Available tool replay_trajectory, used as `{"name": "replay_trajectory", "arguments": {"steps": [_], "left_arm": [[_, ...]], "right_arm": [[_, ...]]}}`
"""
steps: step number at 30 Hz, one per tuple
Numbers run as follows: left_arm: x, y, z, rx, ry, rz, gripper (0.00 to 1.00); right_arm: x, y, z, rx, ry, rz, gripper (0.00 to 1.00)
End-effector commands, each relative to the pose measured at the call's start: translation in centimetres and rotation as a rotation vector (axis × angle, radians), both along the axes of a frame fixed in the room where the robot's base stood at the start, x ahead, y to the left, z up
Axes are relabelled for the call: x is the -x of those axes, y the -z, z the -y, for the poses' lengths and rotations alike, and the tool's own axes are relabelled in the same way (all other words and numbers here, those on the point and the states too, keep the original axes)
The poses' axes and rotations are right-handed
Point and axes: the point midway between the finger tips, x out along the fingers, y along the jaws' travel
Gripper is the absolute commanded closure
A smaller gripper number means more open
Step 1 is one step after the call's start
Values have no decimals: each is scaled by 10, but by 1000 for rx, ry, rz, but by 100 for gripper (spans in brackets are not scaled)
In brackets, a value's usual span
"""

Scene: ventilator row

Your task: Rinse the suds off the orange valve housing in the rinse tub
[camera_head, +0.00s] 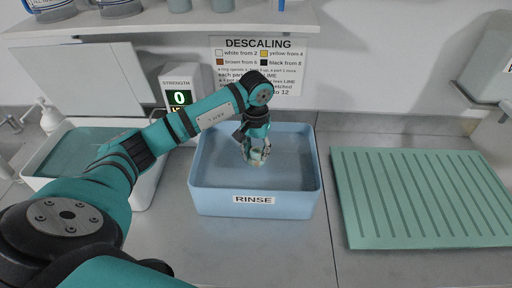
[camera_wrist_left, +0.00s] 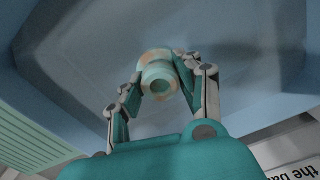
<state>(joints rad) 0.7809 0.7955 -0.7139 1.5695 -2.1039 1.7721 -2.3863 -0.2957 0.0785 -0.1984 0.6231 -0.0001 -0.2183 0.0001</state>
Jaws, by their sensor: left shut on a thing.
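The blue rinse tub (camera_head: 255,205) labelled RINSE stands on the counter in the middle of the head view. My left gripper (camera_head: 257,154) reaches down inside its rim and is shut on the valve housing (camera_head: 260,157). In the left wrist view the valve housing (camera_wrist_left: 159,75) is a small round part between the fingertips of my left gripper (camera_wrist_left: 160,86). It looks whitish and pale green with orange patches; the pale areas look like suds. I cannot tell whether its lower side touches the water. My right gripper is not in view.
A green ribbed drain mat (camera_head: 420,195) lies right of the tub. A white tub (camera_head: 145,190) with teal liquid stands left, partly behind my left arm. A STRENGTH display (camera_head: 180,97) and a DESCALING sign (camera_head: 258,65) are behind. A shelf (camera_head: 160,20) overhangs the back.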

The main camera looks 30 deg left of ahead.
Motion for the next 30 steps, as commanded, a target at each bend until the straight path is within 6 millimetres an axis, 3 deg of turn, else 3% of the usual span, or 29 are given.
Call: {"name": "replay_trajectory", "arguments": {"steps": [15,30], "left_arm": [[0,53,0,1,0,-1,95],[0,65,0,1,0,0,95]], "right_arm": [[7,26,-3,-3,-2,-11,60],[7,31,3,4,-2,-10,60]]}}
